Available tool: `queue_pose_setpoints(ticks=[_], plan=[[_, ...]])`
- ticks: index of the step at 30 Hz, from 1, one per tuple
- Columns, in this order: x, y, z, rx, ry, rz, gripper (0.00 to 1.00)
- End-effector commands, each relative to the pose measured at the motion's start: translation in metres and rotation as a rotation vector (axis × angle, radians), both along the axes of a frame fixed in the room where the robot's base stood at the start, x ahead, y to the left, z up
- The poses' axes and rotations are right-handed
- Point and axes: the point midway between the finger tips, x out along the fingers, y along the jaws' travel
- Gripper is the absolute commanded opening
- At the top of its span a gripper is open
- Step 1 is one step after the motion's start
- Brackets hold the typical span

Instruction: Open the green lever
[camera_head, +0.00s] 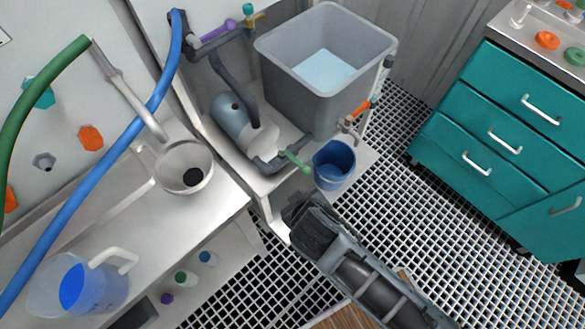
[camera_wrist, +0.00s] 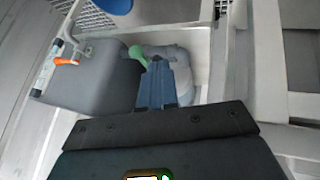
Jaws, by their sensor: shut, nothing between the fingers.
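The green lever (camera_head: 297,160) is a light green handle on the dark pipe at the front of the pump, just left of the blue bucket. It sticks out towards the lower right in the head view. In the wrist view the green lever (camera_wrist: 138,55) is just left of my fingertips. My gripper (camera_wrist: 158,62) is shut and empty, and points at the pipe by the lever. Whether it touches the lever I cannot tell. In the head view my gripper (camera_head: 290,208) is seen from above, below the lever, with its fingertips hard to make out.
A grey tank (camera_head: 290,88) stands behind the pump (camera_head: 235,117). An orange-handled tap (camera_head: 361,108) is on its right, above the blue bucket (camera_head: 334,166). Purple and yellow handles are at the upper pipes. A white counter edge is at left; open grating floor lies right.

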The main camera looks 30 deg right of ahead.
Motion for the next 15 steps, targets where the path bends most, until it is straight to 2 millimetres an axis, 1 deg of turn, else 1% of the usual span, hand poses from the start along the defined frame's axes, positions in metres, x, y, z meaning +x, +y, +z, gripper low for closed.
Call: queue_pose_setpoints(ticks=[1,3,6,11,15], plan=[[0.018,0.002,0.002,-0.030,0.012,-0.012,0.00],[0.033,0.002,0.005,-0.067,0.032,-0.035,0.00],[0.049,0.002,0.009,-0.107,0.052,-0.059,0.00],[0.058,0.001,0.011,-0.134,0.065,-0.079,0.00],[0.065,-0.004,0.001,-0.137,0.068,-0.082,0.00]])
